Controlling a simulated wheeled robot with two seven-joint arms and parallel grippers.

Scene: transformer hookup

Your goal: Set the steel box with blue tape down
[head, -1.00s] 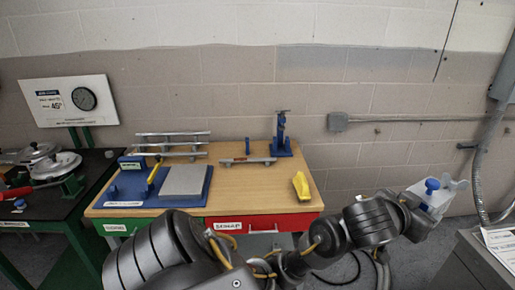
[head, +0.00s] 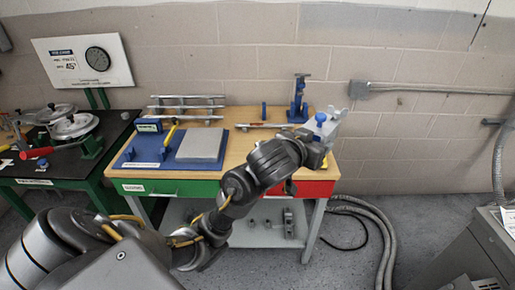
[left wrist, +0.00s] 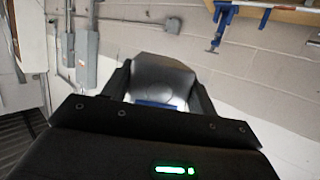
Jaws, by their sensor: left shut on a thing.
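My left arm comes in from the lower left in the head view. Its gripper (head: 322,133) is above the right end of the wooden workbench (head: 236,151). In the left wrist view the two dark fingers (left wrist: 160,90) are shut on the steel box (left wrist: 161,72), a grey metallic block with a strip of blue tape (left wrist: 156,104) on its near side. The box is held up in the air; the gripper partly hides it in the head view. My right gripper is not in view.
A blue base with a grey plate (head: 201,144) stands on the bench's left half. Metal rails (head: 187,107) and a blue stand (head: 299,100) are at the back. A dark table (head: 60,160) with round steel parts is at the left, a grey cabinet (head: 465,245) at the right.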

